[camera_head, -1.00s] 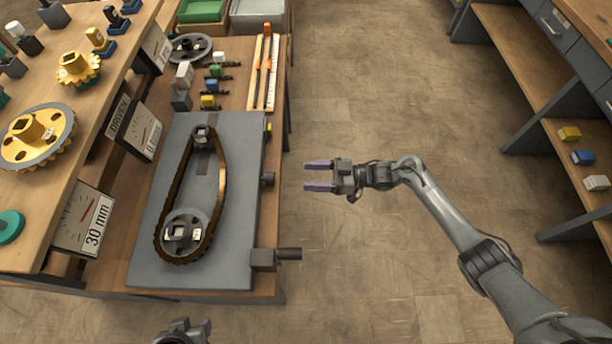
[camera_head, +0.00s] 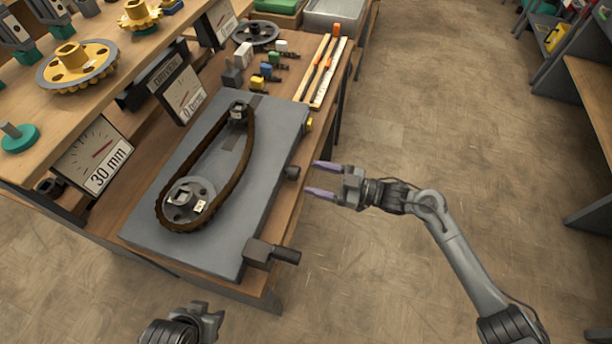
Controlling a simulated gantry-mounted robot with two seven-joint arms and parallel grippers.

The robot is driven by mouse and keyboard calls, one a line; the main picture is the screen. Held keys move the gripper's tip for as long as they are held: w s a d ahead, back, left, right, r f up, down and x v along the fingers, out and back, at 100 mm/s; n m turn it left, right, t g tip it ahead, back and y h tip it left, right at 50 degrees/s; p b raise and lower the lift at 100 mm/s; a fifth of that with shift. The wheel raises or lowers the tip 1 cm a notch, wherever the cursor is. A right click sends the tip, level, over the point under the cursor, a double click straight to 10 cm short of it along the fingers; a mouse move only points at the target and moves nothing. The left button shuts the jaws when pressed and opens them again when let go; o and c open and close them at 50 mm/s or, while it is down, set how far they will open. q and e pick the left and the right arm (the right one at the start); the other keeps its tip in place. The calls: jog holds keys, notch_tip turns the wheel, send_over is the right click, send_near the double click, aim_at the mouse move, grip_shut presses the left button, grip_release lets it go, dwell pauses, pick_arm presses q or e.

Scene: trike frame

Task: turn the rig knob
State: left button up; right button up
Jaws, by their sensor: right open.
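The rig is a grey plate (camera_head: 258,150) on the bench, with a brown chain (camera_head: 240,165) looped around a large lower sprocket (camera_head: 187,201) and a small upper one (camera_head: 238,113). I cannot tell which is the rig knob. My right gripper (camera_head: 312,179) is open and empty, its purple fingers pointing left, just right of the small knob and apparently apart from it. My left gripper (camera_head: 207,319) is at the bottom edge, its jaws unclear.
A raised shelf (camera_head: 120,45) at left holds yellow gears (camera_head: 78,66). Dial gauges reading 30 mm (camera_head: 96,156) and DRIVEN (camera_head: 178,90) stand beneath its edge. Small coloured blocks (camera_head: 266,70) and a white tray with orange strips (camera_head: 322,72) lie behind the plate.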

aim_at(299, 173)
jog(key=x, duration=0.2)
jog(key=shift+w+a, duration=0.15)
jog(key=shift+a, duration=0.2)
jog(key=shift+w+a+b, duration=0.15)
jog(key=shift+a+b, duration=0.15)
jog(key=shift+a, duration=0.2)
jog(key=c, duration=1.1)
jog(key=shift+o, duration=0.2)
jog(key=shift+r+m+p, duration=0.2)
jog(key=shift+m+p, duration=0.2)
jog(key=shift+p, duration=0.3)
jog(key=shift+m+p, duration=1)
jog(key=shift+p, duration=0.25)
jog(key=m+p, duration=0.2)
jog(key=m, duration=0.1)
jog(key=shift+w+f+p, duration=0.1)
jog(key=shift+p, duration=0.2)
jog(key=shift+m, duration=0.3)
jog(key=shift+f, duration=0.1)
